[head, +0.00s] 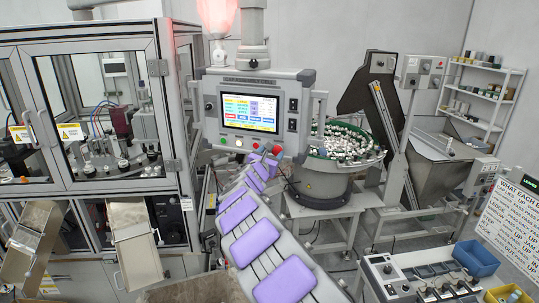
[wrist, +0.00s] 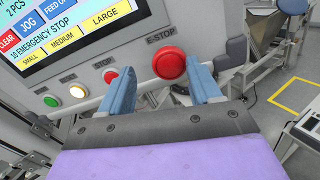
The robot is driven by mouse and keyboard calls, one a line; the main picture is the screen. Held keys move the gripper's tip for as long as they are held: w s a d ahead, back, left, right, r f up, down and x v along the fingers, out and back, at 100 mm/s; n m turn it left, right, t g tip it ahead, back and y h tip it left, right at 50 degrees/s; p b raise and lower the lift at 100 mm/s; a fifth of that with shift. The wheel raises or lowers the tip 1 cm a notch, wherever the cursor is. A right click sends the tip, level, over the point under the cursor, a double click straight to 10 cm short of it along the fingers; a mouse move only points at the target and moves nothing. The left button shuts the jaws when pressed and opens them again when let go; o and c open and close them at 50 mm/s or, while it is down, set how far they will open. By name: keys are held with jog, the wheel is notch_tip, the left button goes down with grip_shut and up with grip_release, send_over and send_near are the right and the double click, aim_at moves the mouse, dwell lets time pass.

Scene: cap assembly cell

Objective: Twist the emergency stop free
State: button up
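The emergency stop (wrist: 169,64) is a large red mushroom button labelled E-STOP, at the lower right of the operator panel. In the head view it is a small red spot (head: 277,150) under the screen. My gripper (wrist: 163,78) is open, its two blue fingers pointing at the panel on either side of the button. A gap shows between the left finger and the button; the right finger looks very close to its edge, and I cannot tell if they touch. In the head view the gripper is small and hard to make out by the panel's lower edge.
The screen (head: 249,112) is lit. A bowl feeder (head: 345,145) stands right of the panel, a glazed machine enclosure (head: 105,110) left. A signal lamp (head: 217,15) glows red.

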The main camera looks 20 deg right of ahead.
jog(key=shift+s+d, duration=0.1)
jog(key=shift+d, duration=0.55)
jog(key=shift+c, duration=0.6)
jog(key=shift+d+f, duration=0.15)
jog(key=shift+d, duration=0.3)
jog(key=c, duration=0.3)
jog(key=shift+a, duration=0.25)
jog(key=c, duration=0.5)
jog(key=o, duration=1.1)
jog(key=shift+a, duration=0.1)
jog(key=shift+s+a, duration=0.15)
jog(key=shift+a, duration=0.3)
jog(key=b+v, duration=0.1)
jog(key=v, duration=1.5)
jog(key=shift+s+a+b, duration=0.1)
jog(key=shift+s+b, duration=0.05)
jog(key=shift+b, duration=0.15)
